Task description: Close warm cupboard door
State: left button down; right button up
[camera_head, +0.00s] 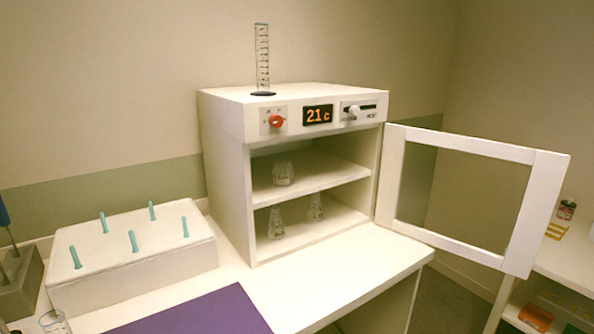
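The warm cupboard (224,165) is a white cabinet standing at the back of the white table. Its door (545,212), a white frame around a clear window, stands wide open, hinged at the right and reaching out past the table's right edge. Inside, a glass vessel (283,173) stands on the upper shelf and two conical flasks (276,223) (316,207) stand on the lower one. The front panel has a red knob (277,121), a display (318,115) reading 21 c and a slider (358,111). Neither of my grippers is in view.
A measuring cylinder (262,60) stands on top of the cupboard. A white block with teal pegs (150,276) sits to its left. A purple mat (205,315) and a glass beaker (54,322) are at the front. A side shelf (570,258) stands beyond the door.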

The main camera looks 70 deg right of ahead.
aim_at(547, 176)
jog(key=z, duration=2.2)
